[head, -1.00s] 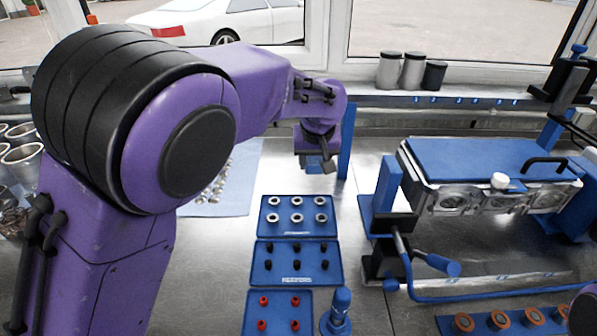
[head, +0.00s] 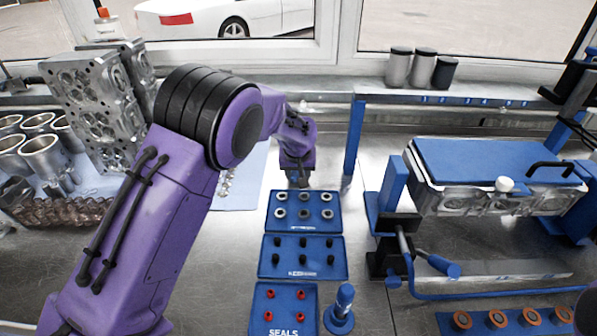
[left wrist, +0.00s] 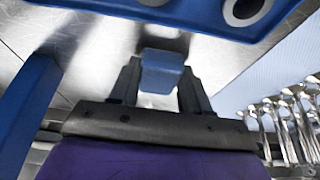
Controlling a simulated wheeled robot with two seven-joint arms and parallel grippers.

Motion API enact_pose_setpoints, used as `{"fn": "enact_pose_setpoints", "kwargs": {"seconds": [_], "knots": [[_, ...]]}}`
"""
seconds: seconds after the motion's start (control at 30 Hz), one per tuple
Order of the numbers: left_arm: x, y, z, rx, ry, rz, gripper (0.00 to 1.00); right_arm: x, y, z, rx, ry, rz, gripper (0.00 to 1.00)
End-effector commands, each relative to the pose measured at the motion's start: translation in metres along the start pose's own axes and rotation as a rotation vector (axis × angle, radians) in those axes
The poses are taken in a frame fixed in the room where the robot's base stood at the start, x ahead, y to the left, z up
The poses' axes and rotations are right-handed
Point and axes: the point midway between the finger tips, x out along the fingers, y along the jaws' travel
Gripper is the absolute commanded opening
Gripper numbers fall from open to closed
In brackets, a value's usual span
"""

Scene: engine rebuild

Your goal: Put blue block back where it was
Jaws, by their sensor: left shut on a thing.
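My left gripper (head: 299,183) is just behind the back tray of rings, pointing down over the metal bench. In the left wrist view, the blue block (left wrist: 162,70) sits between the two fingers of my left gripper (left wrist: 160,85), which is shut on it. In the head view I cannot make out the block; the gripper hides it. My right gripper is not in view.
Blue trays hold metal rings (head: 329,226), black parts (head: 340,262) and red seals (head: 313,322). A blue post (head: 355,135) stands right of the gripper. A blue-topped engine fixture (head: 490,160) is at right. Cylinder heads (head: 95,105) and metal cylinders (head: 45,155) are at left.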

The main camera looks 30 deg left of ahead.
Motion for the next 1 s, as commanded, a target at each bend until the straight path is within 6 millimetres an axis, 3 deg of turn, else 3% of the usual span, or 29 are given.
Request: {"fn": "enact_pose_setpoints", "kwargs": {"seconds": [0.07, 0.1, 0.17, 0.2, 0.47, 0.57, 1.0], "knots": [[0.002, 0.000, 0.001, 0.001, -0.001, -0.001, 0.23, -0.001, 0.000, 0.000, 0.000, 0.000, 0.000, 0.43], [0.003, 0.000, 0.001, 0.001, -0.001, -0.001, 0.50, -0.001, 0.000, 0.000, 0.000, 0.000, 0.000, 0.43], [0.003, 0.000, 0.001, 0.000, -0.001, -0.001, 0.70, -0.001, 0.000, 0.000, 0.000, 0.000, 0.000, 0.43], [0.003, 0.000, 0.001, 0.000, -0.001, -0.001, 0.72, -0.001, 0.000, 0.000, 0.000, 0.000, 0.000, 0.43], [0.002, 0.000, 0.001, 0.000, 0.000, 0.000, 0.72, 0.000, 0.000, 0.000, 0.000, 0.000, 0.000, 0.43], [-0.007, 0.000, -0.001, -0.001, 0.002, 0.001, 0.72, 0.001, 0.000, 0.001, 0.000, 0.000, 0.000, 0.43], [-0.108, 0.000, -0.001, 0.001, 0.002, 0.001, 0.72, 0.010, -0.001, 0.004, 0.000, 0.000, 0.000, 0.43]]}}
